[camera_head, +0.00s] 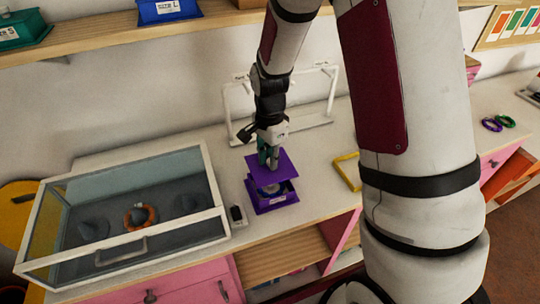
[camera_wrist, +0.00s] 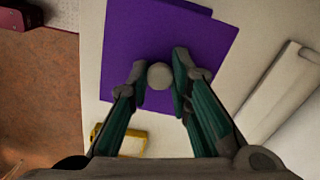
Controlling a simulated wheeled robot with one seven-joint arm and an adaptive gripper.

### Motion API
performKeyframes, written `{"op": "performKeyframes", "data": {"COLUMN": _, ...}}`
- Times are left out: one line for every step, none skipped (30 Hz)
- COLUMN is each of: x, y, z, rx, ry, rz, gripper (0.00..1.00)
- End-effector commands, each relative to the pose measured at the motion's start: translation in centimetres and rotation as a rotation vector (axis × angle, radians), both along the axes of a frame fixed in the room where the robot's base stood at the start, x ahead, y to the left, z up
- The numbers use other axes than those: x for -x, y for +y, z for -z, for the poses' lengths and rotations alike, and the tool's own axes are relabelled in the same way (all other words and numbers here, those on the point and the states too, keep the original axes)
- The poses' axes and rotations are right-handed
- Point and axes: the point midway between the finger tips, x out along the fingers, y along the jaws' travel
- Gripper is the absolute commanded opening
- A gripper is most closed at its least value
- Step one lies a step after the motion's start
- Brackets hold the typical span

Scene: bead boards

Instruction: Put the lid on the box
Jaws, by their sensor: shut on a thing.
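The purple box (camera_head: 270,202) stands on the counter near its front edge, with a pale label on its front. The flat purple lid (camera_head: 289,161) is above it and looks slightly tilted, with a gap through which something pale inside the box shows. My gripper (camera_head: 269,160) is over the lid, shut on its round grey knob. In the wrist view the knob (camera_wrist: 159,76) sits between the two fingertips and the lid (camera_wrist: 203,36) fills the middle. The lid hides most of the box there. I cannot tell whether the lid touches the box anywhere.
A glass-topped display case (camera_head: 225,226) holding an orange ring stands left of the box. A small dark-and-white item (camera_head: 237,214) lies between them. A yellow frame (camera_head: 347,172) lies to the right, and a white rack (camera_head: 333,92) stands behind. Purple and green rings lie far right.

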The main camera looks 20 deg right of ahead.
Motion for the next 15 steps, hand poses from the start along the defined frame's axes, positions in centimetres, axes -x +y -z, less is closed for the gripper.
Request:
{"op": "performKeyframes", "data": {"x": -0.1, "y": 0.0, "z": 0.6, "rx": 0.0, "ry": 0.003, "rz": -0.001, "gripper": 0.0}}
{"op": "performKeyframes", "data": {"x": -0.1, "y": 0.0, "z": 0.8, "rx": 0.0, "ry": 0.003, "rz": -0.001, "gripper": 0.0}}
{"op": "performKeyframes", "data": {"x": -0.1, "y": 0.0, "z": 1.2, "rx": 0.001, "ry": 0.002, "rz": -0.001, "gripper": 0.0}}
{"op": "performKeyframes", "data": {"x": -0.2, "y": 0.0, "z": 1.4, "rx": 0.0, "ry": 0.001, "rz": -0.001, "gripper": 0.0}}
{"op": "performKeyframes", "data": {"x": -0.2, "y": 0.0, "z": 1.7, "rx": 0.001, "ry": 0.002, "rz": -0.001, "gripper": 0.0}}
{"op": "performKeyframes", "data": {"x": -0.2, "y": -0.1, "z": 2.1, "rx": 0.001, "ry": 0.002, "rz": -0.001, "gripper": 0.0}}
{"op": "performKeyframes", "data": {"x": -0.2, "y": -0.1, "z": 2.4, "rx": 0.001, "ry": 0.002, "rz": -0.001, "gripper": 0.0}}
{"op": "performKeyframes", "data": {"x": -0.2, "y": -0.1, "z": 2.6, "rx": 0.001, "ry": 0.002, "rz": -0.001, "gripper": 0.0}}
{"op": "performKeyframes", "data": {"x": -0.1, "y": 0.0, "z": 3.0, "rx": 0.0, "ry": 0.002, "rz": -0.001, "gripper": 0.0}}
{"op": "performKeyframes", "data": {"x": -0.1, "y": 0.0, "z": 3.3, "rx": 0.0, "ry": 0.003, "rz": -0.001, "gripper": 0.0}}
{"op": "performKeyframes", "data": {"x": -0.1, "y": 0.0, "z": 3.5, "rx": 0.0, "ry": 0.002, "rz": -0.002, "gripper": 0.0}}
{"op": "performKeyframes", "data": {"x": -0.1, "y": 0.0, "z": 3.9, "rx": 0.0, "ry": 0.002, "rz": -0.002, "gripper": 0.0}}
{"op": "performKeyframes", "data": {"x": -0.1, "y": 0.0, "z": 4.1, "rx": 0.0, "ry": 0.002, "rz": -0.003, "gripper": 0.0}}
{"op": "performKeyframes", "data": {"x": -0.1, "y": 0.0, "z": 4.3, "rx": 0.0, "ry": 0.002, "rz": -0.003, "gripper": 0.0}}
{"op": "performKeyframes", "data": {"x": -0.1, "y": 0.0, "z": 4.6, "rx": 0.0, "ry": 0.002, "rz": -0.003, "gripper": 0.0}}
